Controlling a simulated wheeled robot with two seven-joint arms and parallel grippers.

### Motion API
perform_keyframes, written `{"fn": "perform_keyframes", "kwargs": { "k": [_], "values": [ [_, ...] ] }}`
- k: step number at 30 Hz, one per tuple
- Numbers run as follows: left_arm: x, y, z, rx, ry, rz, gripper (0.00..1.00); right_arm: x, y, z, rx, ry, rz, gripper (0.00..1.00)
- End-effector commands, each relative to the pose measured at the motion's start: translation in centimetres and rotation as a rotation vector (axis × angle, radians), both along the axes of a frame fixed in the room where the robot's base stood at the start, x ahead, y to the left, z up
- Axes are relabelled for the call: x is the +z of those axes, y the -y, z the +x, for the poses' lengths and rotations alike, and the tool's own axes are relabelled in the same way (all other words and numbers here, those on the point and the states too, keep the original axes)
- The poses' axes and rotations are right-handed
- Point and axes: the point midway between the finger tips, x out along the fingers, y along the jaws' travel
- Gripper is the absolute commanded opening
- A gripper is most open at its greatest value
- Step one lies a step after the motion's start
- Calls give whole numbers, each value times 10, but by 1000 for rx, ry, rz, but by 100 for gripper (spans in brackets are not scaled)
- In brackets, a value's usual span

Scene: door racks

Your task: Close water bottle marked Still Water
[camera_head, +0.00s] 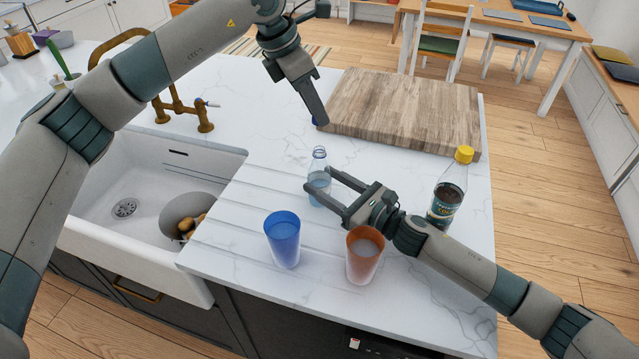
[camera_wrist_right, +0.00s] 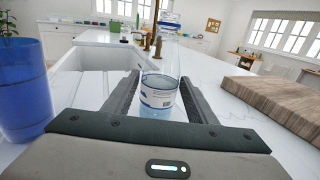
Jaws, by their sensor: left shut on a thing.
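A clear, uncapped plastic bottle (camera_head: 319,172) with a blue-and-white label stands upright on the counter; it also shows in the right wrist view (camera_wrist_right: 158,96). My right gripper (camera_head: 321,180) has its fingers on either side of this bottle. Whether they touch it I cannot tell. My left gripper (camera_head: 315,118) is above the counter, behind the bottle and near the cutting board's left edge. It is shut on a small blue thing, probably a cap, mostly hidden by the fingers. The label text is too small to read.
A blue cup (camera_head: 283,240) and an orange cup (camera_head: 364,257) stand near the front edge. A dark bottle with a yellow cap (camera_head: 449,190) stands at the right. A wooden board (camera_head: 405,105) lies behind. The sink (camera_head: 125,175) is at left.

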Motion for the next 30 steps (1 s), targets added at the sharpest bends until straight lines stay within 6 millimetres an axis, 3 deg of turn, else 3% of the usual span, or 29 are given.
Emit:
{"fn": "perform_keyframes", "kwargs": {
  "k": [1, 6, 13, 24, 30],
  "values": [
    [0, 0, 0, 0, 0, 0, 3, 0, 0, 0, 0, 0, 0, 39],
    [0, 0, 0, 0, 0, 0, 3, 0, 0, 0, 0, 0, 0, 0],
    [-6, 0, 0, 1, -2, 0, 3, 0, 0, 0, 0, 0, 0, 0],
    [-47, 0, 0, -1, -3, -5, 3, 0, 0, 0, 0, 0, 0, 0],
    [-49, 0, 0, -1, -3, -4, 3, 0, 0, 0, 0, 0, 0, 0]
  ]
}}
